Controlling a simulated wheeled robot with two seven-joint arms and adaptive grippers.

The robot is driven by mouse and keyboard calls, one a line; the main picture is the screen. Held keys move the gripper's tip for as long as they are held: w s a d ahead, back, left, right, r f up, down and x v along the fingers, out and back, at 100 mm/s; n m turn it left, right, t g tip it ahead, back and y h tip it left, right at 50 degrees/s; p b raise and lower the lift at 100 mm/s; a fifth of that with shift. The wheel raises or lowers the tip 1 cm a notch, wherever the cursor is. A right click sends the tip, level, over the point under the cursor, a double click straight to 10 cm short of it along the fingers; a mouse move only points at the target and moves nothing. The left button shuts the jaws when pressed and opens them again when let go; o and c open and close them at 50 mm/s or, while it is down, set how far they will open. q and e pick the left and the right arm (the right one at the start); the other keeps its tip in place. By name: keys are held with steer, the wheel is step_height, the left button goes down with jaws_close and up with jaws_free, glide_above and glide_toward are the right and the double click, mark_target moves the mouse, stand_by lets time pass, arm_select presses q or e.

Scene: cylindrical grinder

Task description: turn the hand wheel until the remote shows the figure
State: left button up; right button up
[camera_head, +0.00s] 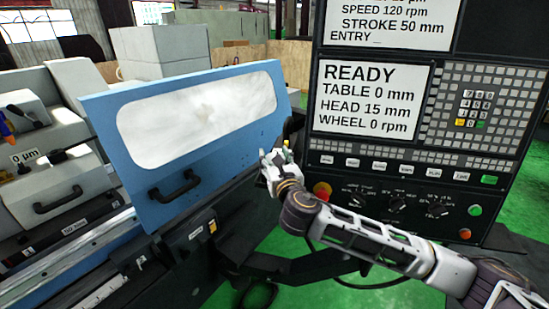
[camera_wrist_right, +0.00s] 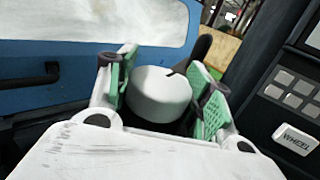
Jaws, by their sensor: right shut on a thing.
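My right gripper (camera_head: 275,163) is in front of the blue door's right end, beside the control panel. In the wrist view, my right gripper (camera_wrist_right: 166,80) has its green pads on both sides of a white round knob-like part (camera_wrist_right: 160,98) with a dark mark on its rim. It is shut on this part, which may be the hand wheel. The control panel's screen (camera_head: 374,100) reads READY, TABLE 0 mm, HEAD 15 mm, WHEEL 0 rpm. A small label (camera_head: 25,156) at the left reads 0 µm. No separate remote can be made out. My left gripper is out of view.
The blue machine door (camera_head: 100,110) with its black handle (camera_head: 174,187) stands left of the gripper. The control panel (camera_head: 330,150), with keys and knobs, stands close on the right. A red button (camera_head: 322,190) sits just beside my right wrist. Green floor shows below.

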steer(key=shift+m+t+h+p, duration=0.15)
steer(key=shift+m+h+p, duration=0.3)
steer(key=shift+m+h, duration=0.6)
steer(key=shift+m+t+h+p, duration=0.15)
steer(key=shift+m+h+p, duration=0.35)
steer(key=shift+h, duration=0.95)
steer(key=shift+m+h+p, duration=0.45)
steer(key=shift+m+h, duration=1)
steer(key=shift+h, duration=0.75)
steer(key=shift+d+m+g+h, duration=0.1)
steer(key=shift+m+g+h, duration=1.5)
steer(key=shift+h, duration=0.8)
steer(key=shift+d+m+g+h, duration=0.1)
steer(key=shift+m+g+h, duration=1.85)
steer(key=shift+h, duration=0.25)
steer(key=shift+s+m+g+h, duration=0.1)
steer(key=shift+m+g+h, duration=0.15)
steer(key=shift+m+h, duration=0.1)
steer(key=o, duration=1.1)
steer(key=shift+c, duration=0.2)
steer(key=shift+r, duration=0.1)
